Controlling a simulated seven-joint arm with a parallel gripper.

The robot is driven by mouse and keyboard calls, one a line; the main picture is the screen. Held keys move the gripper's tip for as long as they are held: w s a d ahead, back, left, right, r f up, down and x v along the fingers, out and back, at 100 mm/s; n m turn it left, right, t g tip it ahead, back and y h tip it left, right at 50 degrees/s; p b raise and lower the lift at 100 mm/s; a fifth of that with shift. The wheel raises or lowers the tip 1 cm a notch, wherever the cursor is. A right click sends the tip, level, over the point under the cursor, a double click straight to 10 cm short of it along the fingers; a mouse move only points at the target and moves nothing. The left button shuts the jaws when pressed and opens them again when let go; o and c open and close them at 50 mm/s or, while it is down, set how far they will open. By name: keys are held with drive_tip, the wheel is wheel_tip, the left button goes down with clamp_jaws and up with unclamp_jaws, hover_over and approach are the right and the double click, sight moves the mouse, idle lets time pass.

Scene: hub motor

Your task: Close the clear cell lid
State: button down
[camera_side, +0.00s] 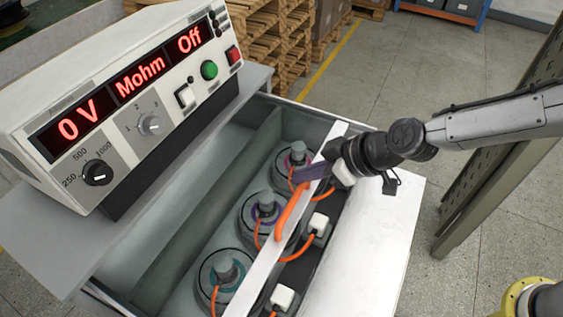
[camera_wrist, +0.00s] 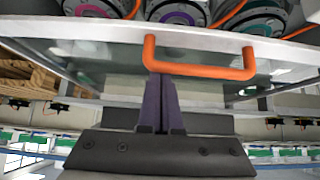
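The clear cell lid shows mainly by its white edge bar (camera_side: 262,262), which runs across the view of the cell. Its transparent panel is hard to make out, and I cannot tell its exact angle. An orange handle (camera_side: 291,211) is fixed to the bar; it also shows in the wrist view (camera_wrist: 205,71). My gripper (camera_side: 308,174) has dark purple fingers close together near the handle's far end. In the wrist view, the fingertips (camera_wrist: 159,78) meet the handle near its left end, not wrapped around it. Whether they touch it is unclear.
Three hub motors (camera_side: 224,269) with orange cables sit in the grey cell (camera_side: 150,225). A tester (camera_side: 120,95) reading "0 V", "Mohm", "Off" stands at the cell's left. A white surface (camera_side: 375,255) lies to the right. A grey rack (camera_side: 500,150) stands farther right.

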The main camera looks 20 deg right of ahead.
drive_tip(key=s+d, duration=0.5)
drive_tip(key=shift+s+d+f, duration=0.15)
drive_tip(key=shift+s+d, duration=0.1)
drive_tip(key=shift+s+f, duration=0.1)
idle(0.3)
drive_tip(key=shift+d, duration=0.1)
drive_tip(key=s+d+r+m+t+h, duration=0.2)
drive_tip(key=s+d+r+m+t, duration=0.1)
drive_tip(key=d+r, duration=1.35)
drive_tip(key=s+d+f+m+g+h, duration=0.3)
drive_tip(key=s+d+m, duration=0.3)
drive_tip(key=s+d, duration=0.4)
drive_tip(key=s+h, duration=0.1)
drive_tip(key=s, duration=0.3)
drive_tip(key=shift+d, duration=0.15)
